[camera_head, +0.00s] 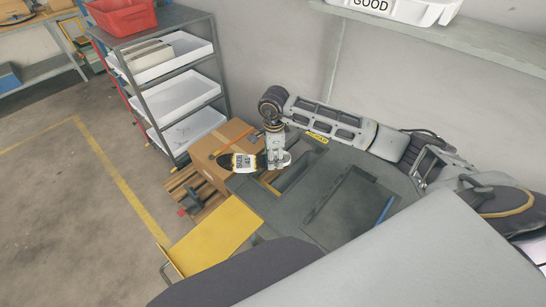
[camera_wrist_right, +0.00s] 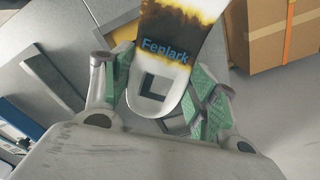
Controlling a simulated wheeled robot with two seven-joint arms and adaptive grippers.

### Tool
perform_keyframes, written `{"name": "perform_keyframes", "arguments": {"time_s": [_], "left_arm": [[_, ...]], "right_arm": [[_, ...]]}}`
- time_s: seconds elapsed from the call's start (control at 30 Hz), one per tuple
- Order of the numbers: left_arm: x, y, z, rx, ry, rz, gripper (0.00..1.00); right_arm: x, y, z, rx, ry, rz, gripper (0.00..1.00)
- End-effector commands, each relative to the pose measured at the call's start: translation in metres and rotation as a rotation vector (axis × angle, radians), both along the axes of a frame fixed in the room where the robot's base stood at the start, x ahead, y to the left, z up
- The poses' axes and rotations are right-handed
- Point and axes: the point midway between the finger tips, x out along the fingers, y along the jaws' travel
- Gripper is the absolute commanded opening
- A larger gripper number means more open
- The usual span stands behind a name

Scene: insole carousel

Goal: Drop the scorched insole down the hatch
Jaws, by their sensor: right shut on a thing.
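The insole (camera_head: 243,161) is in my right gripper (camera_head: 276,160), above the left end of the grey worktop. In the right wrist view the insole (camera_wrist_right: 176,55) is pale with a brown-black scorched band and blue lettering. The right gripper (camera_wrist_right: 160,98) is shut on its near end, green pads at both sides. A rectangular opening (camera_head: 297,182) in the worktop lies just right of and below the gripper; I cannot tell for certain that it is the hatch. My left gripper is not in view.
A cardboard box (camera_head: 233,131) stands close behind the insole. A grey rack (camera_head: 218,62) with white trays is at the back left. A yellow panel (camera_head: 212,238) sticks out at the worktop's front left. A dark recessed panel (camera_head: 345,210) lies in the worktop.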

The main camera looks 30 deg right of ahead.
Motion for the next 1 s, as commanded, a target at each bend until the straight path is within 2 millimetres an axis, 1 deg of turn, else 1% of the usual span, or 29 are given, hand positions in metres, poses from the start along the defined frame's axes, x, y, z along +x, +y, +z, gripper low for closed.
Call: {"name": "perform_keyframes", "arguments": {"time_s": [0.37,0.8,1.0], "left_arm": [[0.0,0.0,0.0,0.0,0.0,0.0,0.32],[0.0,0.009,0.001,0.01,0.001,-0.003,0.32],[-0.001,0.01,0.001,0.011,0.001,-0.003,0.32]], "right_arm": [[0.002,-0.005,0.004,0.0,0.001,-0.323,0.37],[0.004,-0.01,0.007,0.002,0.001,-0.698,0.37],[0.004,-0.011,0.009,0.001,0.001,-0.866,0.37]]}}
